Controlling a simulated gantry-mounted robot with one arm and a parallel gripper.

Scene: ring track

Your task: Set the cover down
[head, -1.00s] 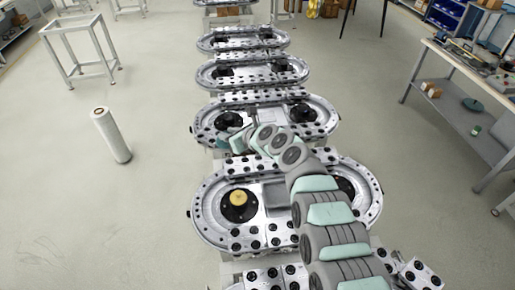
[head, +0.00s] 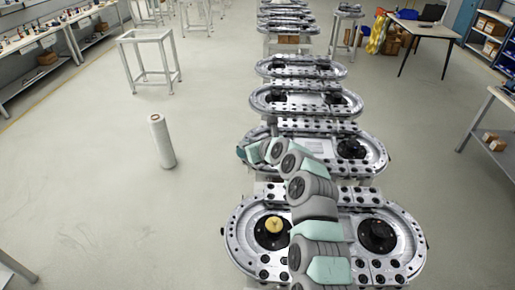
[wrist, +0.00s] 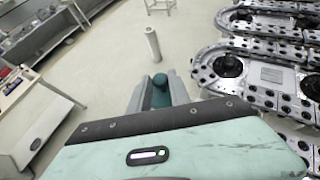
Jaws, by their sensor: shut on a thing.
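My gripper (wrist: 160,90) is shut on a dark teal, rounded thing, which I take to be the cover (wrist: 160,83). Only its upper part shows between the two grey fingers; its underside is hidden. In the wrist view the fingers stand over bare grey floor, left of the ring tracks. In the head view my arm reaches up from the near track (head: 235,243), and its teal end is at the left end of the second track (head: 376,163). The fingers and the held cover cannot be made out there.
The near track has a black disc with a yellow knob (head: 273,225) and another black disc (head: 377,235). A white cylinder (head: 161,141) stands on the floor at left; a white frame (head: 148,60) is behind it. Open floor lies left of the tracks.

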